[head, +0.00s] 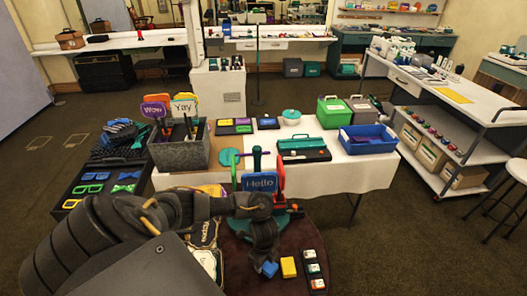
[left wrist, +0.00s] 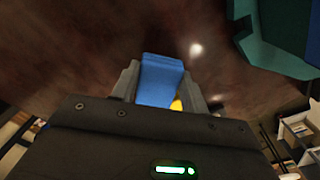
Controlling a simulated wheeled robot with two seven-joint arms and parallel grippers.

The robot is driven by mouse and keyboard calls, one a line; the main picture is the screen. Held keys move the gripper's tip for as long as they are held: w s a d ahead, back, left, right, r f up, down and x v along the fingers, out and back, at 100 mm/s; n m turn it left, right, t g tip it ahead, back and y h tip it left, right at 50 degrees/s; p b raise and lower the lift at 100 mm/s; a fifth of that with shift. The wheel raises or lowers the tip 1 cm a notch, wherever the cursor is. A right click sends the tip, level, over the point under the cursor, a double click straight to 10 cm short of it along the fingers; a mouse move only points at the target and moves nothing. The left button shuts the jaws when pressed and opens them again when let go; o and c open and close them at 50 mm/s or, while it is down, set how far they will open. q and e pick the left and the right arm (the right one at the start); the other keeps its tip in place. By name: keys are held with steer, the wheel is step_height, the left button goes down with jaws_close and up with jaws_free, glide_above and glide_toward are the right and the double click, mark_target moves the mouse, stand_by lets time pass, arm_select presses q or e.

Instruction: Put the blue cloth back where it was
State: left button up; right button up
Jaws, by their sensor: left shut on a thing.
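The blue cloth (head: 270,269) is a small, folded, block-like piece at the tips of my left gripper (head: 265,258), over the dark round table (head: 240,284). In the left wrist view the blue cloth (left wrist: 162,80) stands between the two grey fingers of my left gripper (left wrist: 160,88), which is shut on it. I cannot tell whether the cloth touches the table. A yellow folded cloth (head: 289,267) lies just to its right; a bit of yellow (left wrist: 176,105) shows behind the fingers in the wrist view. My right gripper is not in view.
A dark tray with small labelled bottles (head: 315,270) stands right of the yellow cloth. A teal base with prop signs, including a blue "Hello" sign (head: 259,183), stands behind my gripper. Beyond is a white-covered table (head: 345,176) with a blue bin (head: 369,140).

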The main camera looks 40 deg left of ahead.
mark_target(264, 266)
arm_select(q)
steer(key=shift+f, duration=1.35)
steer(key=shift+f, duration=0.2)
steer(key=o, duration=1)
step_height(264, 266, up, 12)
steer(key=p, duration=0.4)
steer(key=shift+r, duration=0.2)
